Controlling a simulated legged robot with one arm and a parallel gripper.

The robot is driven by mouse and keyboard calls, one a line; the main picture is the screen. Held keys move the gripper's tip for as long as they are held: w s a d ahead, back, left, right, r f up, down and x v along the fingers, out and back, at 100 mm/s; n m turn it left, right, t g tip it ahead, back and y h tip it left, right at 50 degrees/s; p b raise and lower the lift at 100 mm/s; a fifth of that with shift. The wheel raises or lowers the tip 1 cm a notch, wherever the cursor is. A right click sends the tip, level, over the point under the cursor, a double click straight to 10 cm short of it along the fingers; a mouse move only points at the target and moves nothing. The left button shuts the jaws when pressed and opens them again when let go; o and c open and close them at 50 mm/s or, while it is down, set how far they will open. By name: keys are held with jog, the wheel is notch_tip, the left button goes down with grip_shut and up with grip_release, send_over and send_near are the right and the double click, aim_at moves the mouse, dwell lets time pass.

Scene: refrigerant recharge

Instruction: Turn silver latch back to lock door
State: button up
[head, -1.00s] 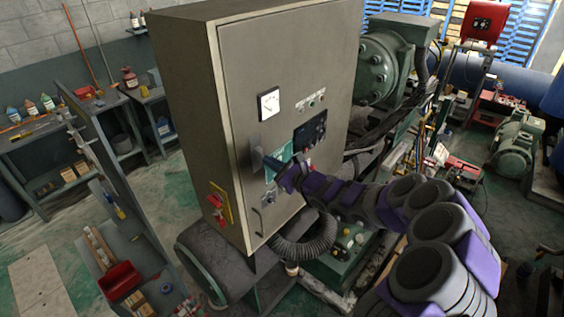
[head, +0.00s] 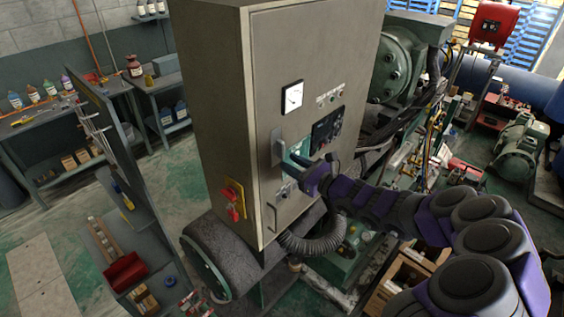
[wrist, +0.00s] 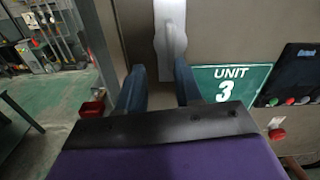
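The silver latch (wrist: 170,30) is a plate with a vertical handle on the grey cabinet door. In the head view the latch (head: 277,146) is near the door's left edge, and the door (head: 290,60) looks closed. My gripper (wrist: 158,74) is open, with its two blue-grey fingers pointing at the latch from below in the wrist view. The handle's lower end appears in the gap between the fingertips; I cannot tell whether they touch it. In the head view my gripper (head: 293,160) is close to the door, just right of the latch.
A green "UNIT 3" sign (wrist: 230,82) is right of the fingers, with a dark control panel (head: 327,130) beyond it. A red switch on a yellow plate (head: 233,201) is on the cabinet's side. A shelf rack (head: 115,170) stands left. A ribbed hose (head: 305,243) runs below.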

jog(key=s+d, duration=0.2)
jog(key=d, duration=0.5)
jog(key=s+a+n+g+y+b, duration=0.2)
jog(key=s+a+n+g+b, duration=0.75)
jog(key=s, duration=0.55)
jog(key=s+a+f+n+g+h+b, duration=0.1)
jog(key=s+a+f+n+h+b, duration=0.1)
jog(key=s+f+n, duration=0.3)
jog(key=s+a+f+n+g+h+b, duration=0.1)
jog(key=s+a+f+n+b, duration=0.1)
jog(key=s+n, duration=0.35)
jog(key=s+d+f+n+g+h+b, duration=0.1)
jog(key=s+d+f+n+h+b, duration=0.3)
jog(key=s+d+f+h+b, duration=0.9)
jog(key=s+d+f, duration=0.6)
jog(key=d, duration=0.3)
jog(key=shift+d+f, duration=0.2)
jog(key=shift+d, duration=0.1)
